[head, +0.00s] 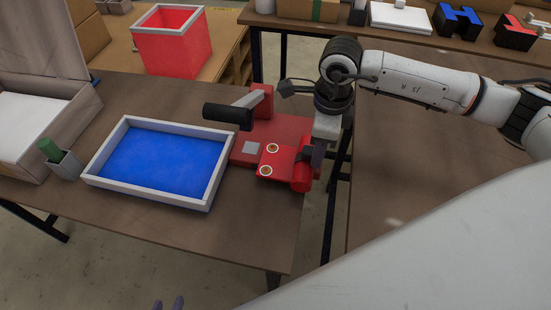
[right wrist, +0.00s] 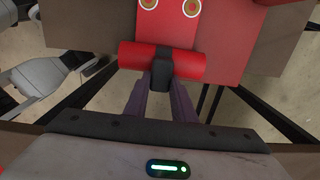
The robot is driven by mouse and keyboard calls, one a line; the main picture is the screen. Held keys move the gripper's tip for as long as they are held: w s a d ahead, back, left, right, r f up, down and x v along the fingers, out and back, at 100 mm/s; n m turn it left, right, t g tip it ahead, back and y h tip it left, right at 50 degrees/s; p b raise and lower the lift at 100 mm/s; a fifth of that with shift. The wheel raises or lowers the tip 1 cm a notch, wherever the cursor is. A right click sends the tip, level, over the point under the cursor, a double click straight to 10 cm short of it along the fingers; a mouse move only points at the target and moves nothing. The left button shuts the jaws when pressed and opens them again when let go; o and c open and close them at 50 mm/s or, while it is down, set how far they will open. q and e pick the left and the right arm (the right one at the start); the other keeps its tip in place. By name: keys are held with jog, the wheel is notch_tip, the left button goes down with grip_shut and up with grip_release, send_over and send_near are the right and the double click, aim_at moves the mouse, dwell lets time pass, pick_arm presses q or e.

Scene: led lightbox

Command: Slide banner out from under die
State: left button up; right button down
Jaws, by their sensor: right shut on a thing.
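The red banner (head: 282,165) has two ringed eyelets and a rolled edge (head: 301,177) at its right end. It overlaps the red press (head: 291,126) at the table's right edge. My right gripper (head: 309,155) is shut on a dark tab at the middle of the roll. The right wrist view shows the tab (right wrist: 175,72), the roll (right wrist: 135,55) and the banner (right wrist: 168,25) beyond.
A black lever handle (head: 228,116) sticks out left from the press. A blue-floored tray (head: 150,195) stands left of it, with a small grey holder (head: 64,165) and an open box further left. A red bin (head: 172,45) stands behind. Floor lies beyond the table's right edge.

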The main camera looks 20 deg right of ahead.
jog(key=c, duration=1.4)
grip_release()
jog(key=shift+s+d+f+g, duration=0.25)
jog(key=shift+s+f+g, duration=0.05)
jog(key=shift+s+f, duration=0.45)
jog(key=shift+r, duration=0.1)
notch_tip(320, 180, up, 12)
jog(key=w, duration=0.1)
jog(key=shift+f, duration=0.2)
jog(key=shift+a, duration=0.1)
